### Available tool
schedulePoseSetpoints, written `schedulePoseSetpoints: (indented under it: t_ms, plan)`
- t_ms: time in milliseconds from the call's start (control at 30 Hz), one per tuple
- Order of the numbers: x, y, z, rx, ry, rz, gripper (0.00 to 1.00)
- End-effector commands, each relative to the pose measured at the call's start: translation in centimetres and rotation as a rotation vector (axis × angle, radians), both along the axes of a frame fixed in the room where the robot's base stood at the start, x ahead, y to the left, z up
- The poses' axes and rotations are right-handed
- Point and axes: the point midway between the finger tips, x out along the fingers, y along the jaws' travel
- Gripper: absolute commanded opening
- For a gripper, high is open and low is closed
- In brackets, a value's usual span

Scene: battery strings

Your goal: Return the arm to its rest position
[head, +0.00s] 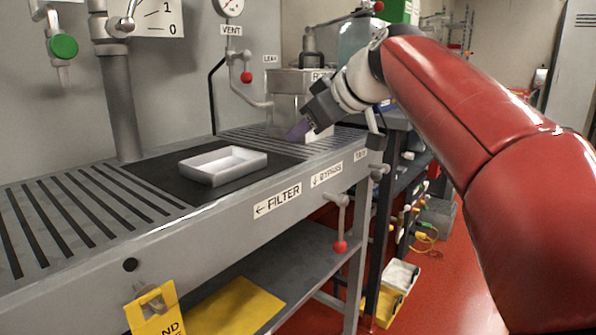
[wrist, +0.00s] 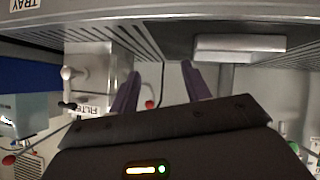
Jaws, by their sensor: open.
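My red arm reaches in from the right in the head view. My gripper (head: 301,130) is over the right part of the grey bench, near the metal box at the back. In the wrist view its two purple fingers (wrist: 160,90) stand apart with nothing between them, so it is open and empty. In the head view the fingers overlap a small white block-like part, and I cannot tell whether they touch it.
A white tray (head: 222,166) sits on a black mat (head: 150,172) on the slotted bench (head: 70,228); it also shows in the wrist view (wrist: 240,46). Pipes, a gauge (head: 229,6) and red-knobbed valves (head: 340,246) line the bench.

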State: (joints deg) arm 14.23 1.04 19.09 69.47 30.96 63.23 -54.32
Motion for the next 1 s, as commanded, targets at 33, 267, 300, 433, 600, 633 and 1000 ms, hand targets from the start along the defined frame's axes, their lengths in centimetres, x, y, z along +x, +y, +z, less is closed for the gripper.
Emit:
schedulePoseSetpoints:
  t_ms: [33, 267, 300, 433, 600, 633, 1000]
  plan:
    - [-1.9, -0.2, -0.8, -0.015, 0.051, -0.060, 0.47]
    - [-10.7, -4.8, -8.7, -0.034, 0.279, -0.407, 0.47]
    - [-12.5, -5.9, -10.2, -0.032, 0.312, -0.467, 0.47]
    - [-18.2, -9.1, -15.3, -0.012, 0.403, -0.649, 0.47]
    - [-24.1, -12.1, -21.2, 0.020, 0.486, -0.817, 0.47]
    - [-24.8, -12.4, -22.0, 0.025, 0.496, -0.835, 0.47]
    - [-27.2, -13.4, -25.0, 0.041, 0.531, -0.902, 0.47]
